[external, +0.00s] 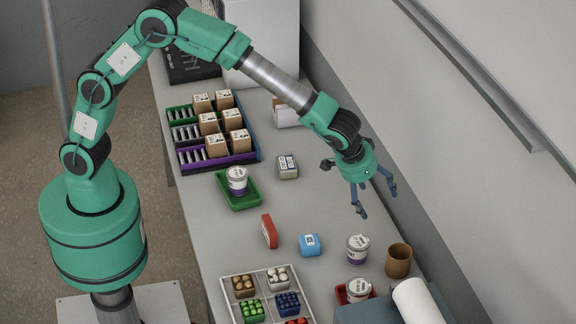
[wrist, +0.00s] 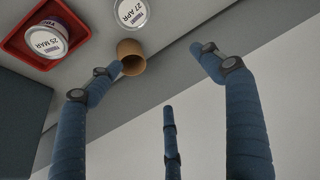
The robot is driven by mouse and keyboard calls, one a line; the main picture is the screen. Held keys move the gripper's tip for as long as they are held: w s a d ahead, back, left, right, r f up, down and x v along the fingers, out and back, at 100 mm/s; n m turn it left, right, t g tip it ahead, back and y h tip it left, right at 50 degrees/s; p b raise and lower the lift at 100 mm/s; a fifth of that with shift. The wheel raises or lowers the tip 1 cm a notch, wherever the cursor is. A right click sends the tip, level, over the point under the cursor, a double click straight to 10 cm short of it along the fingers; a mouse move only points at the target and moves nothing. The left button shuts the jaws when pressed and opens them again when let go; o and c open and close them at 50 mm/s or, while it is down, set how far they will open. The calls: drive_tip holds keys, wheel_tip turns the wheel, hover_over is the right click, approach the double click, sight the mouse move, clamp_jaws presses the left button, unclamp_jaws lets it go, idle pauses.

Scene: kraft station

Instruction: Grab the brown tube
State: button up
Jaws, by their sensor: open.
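The brown tube (external: 398,261) stands on the grey table at the front right, near the wall. It is round with an open top. In the wrist view the brown tube (wrist: 131,58) shows near the top, close to the left finger's tip. My gripper (external: 374,200) is in the air above the table, up and to the left of the tube in the external view. Its blue fingers are spread and nothing is between them. In the wrist view my gripper (wrist: 160,75) shows three fingers, all apart.
A white labelled tub (external: 357,249) stands just left of the tube. Another tub sits in a red tray (external: 340,294) in front. A white roll (external: 418,302) lies on a grey box nearby. The wall (external: 470,200) runs close behind the tube.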

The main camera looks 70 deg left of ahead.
drive_tip(key=w+d+f+p, duration=0.1)
drive_tip(key=d+f, duration=0.5)
drive_tip(key=d, duration=0.2)
drive_tip(key=shift+w+f, duration=0.35)
drive_tip(key=shift+w, duration=0.05)
drive_tip(key=shift+f, duration=0.15)
approach(399, 256)
drive_tip(key=d, duration=0.2)
drive_tip(key=shift+w+d+f, duration=0.15)
drive_tip(key=shift+w+f, duration=0.05)
drive_tip(key=shift+f, duration=0.4)
drive_tip(key=shift+d+x, duration=0.2)
drive_tip(key=shift+x, duration=2.4)
drive_tip(key=shift+a, duration=0.1)
